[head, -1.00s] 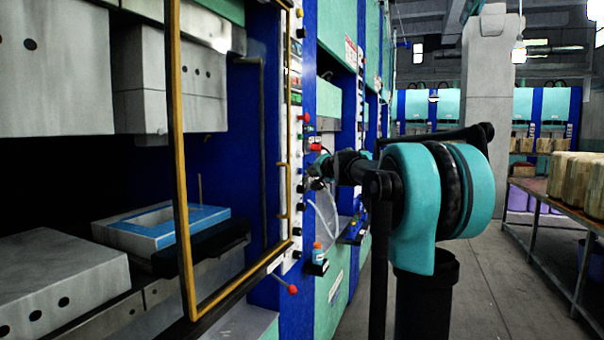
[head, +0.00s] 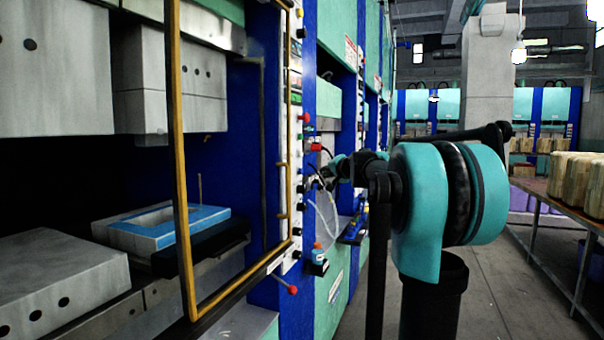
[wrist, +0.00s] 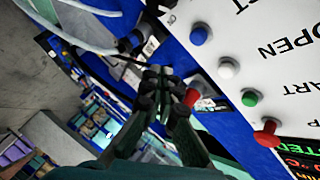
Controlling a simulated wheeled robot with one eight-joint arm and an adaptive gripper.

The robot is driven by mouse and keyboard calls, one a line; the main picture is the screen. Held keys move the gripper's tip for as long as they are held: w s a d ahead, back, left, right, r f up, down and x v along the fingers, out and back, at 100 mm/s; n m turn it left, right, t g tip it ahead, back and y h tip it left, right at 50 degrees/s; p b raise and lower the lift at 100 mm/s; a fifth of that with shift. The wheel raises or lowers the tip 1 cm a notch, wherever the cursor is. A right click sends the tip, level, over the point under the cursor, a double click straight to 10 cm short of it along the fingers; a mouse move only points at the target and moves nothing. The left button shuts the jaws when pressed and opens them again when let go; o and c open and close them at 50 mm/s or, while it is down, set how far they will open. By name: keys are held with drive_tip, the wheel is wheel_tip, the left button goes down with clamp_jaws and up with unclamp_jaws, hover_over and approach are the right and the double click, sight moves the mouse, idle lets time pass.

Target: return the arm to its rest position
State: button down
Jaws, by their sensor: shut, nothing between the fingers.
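My gripper (wrist: 168,98) shows in the wrist view with its dark fingers together and nothing between them. It is in front of the press's white control panel (wrist: 285,85), whose labels look tilted here. A red knob (wrist: 192,97) appears just beside the fingertips; I cannot tell whether they touch. In the head view my arm reaches from the teal joint toward the panel edge, and its far end is small and partly hidden among hoses.
The press with its yellow-framed guard (head: 183,190) and grey mould blocks (head: 60,275) fills the left. A panel post with buttons (head: 297,150) stands close to my arm. A table with wooden-looking blocks (head: 575,180) is at the right. The floor aisle between is clear.

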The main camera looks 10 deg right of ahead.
idle(0.5)
drive_tip(key=s+a+f+n+g, duration=0.3)
drive_tip(key=s+a+f, duration=0.1)
drive_tip(key=s+f, duration=0.75)
drive_tip(key=s+a+f+n+g, duration=0.35)
drive_tip(key=s+f, duration=0.55)
drive_tip(key=f, duration=0.6)
drive_tip(key=s+d+f+n+g+h, duration=0.1)
drive_tip(key=s+d+f+g+h, duration=0.1)
drive_tip(key=s+f, duration=0.8)
drive_tip(key=s+d+f+n+g+h, duration=0.1)
drive_tip(key=s+d+f+g+h, duration=0.1)
drive_tip(key=s+f, duration=0.8)
drive_tip(key=s, duration=0.5)
drive_tip(key=shift+s+d+f, duration=0.15)
drive_tip(key=shift+s+f, duration=0.05)
drive_tip(key=c, duration=2.3)
unclamp_jaws()
